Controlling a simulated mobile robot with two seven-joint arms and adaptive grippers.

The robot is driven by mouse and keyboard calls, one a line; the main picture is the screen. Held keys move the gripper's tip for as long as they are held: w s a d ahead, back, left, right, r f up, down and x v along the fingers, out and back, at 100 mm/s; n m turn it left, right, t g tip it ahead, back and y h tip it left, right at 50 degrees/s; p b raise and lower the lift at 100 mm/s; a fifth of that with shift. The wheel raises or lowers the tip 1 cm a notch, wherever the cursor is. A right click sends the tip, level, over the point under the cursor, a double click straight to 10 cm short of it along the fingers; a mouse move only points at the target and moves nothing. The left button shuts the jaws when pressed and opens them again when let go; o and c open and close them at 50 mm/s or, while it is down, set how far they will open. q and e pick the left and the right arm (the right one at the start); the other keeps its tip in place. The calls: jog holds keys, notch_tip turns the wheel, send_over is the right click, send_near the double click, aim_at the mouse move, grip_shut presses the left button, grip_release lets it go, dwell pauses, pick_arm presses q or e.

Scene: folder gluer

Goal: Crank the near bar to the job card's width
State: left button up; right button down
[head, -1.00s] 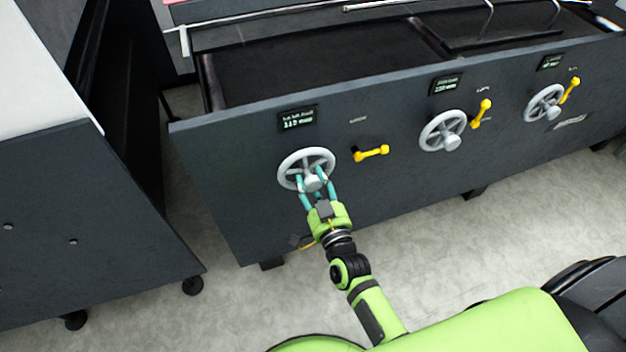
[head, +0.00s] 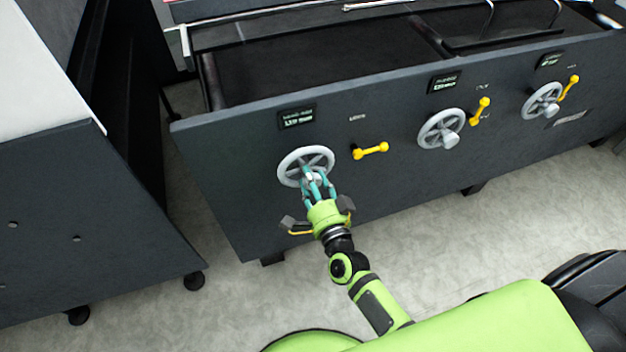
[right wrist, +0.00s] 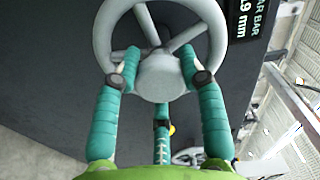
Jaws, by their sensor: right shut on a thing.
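The near bar's grey handwheel (head: 304,151) is on the dark machine front, leftmost of three wheels. My right gripper (head: 314,180) is at its lower middle. In the right wrist view, the teal fingers are shut around the round grey knob (right wrist: 160,77) on the wheel (right wrist: 102,45), with the third finger below. The display (head: 297,118) above the wheel is too small to read surely; in the right wrist view its cut-off part (right wrist: 252,17) shows "AR BAR" and a value ending in "9 mm". No job card is readable. My left gripper is not in view.
A yellow lever (head: 371,150) sits right of the near wheel. Two more wheels (head: 441,129) (head: 542,101) with yellow levers (head: 480,110) (head: 571,88) stand further right. A dark cabinet (head: 80,215) on castors is at left. The floor before the machine is clear.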

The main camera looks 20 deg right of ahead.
jog(key=m, duration=0.2)
jog(key=shift+s+a+f+m, duration=0.1)
jog(key=shift+a+f+m, duration=0.15)
jog(key=shift+f+m, duration=0.05)
jog(key=shift+m+b, duration=0.35)
jog(key=shift+m, duration=0.55)
jog(key=m+b, duration=0.1)
jog(key=m, duration=0.2)
jog(key=shift+r+m, duration=0.15)
jog(key=shift+m, duration=0.15)
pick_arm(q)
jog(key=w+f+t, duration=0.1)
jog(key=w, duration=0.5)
pick_arm(e)
jog(key=shift+r+m, duration=0.1)
jog(key=shift+m, duration=0.4)
jog(key=c, duration=0.7)
grip_release()
jog(key=shift+r, duration=0.1)
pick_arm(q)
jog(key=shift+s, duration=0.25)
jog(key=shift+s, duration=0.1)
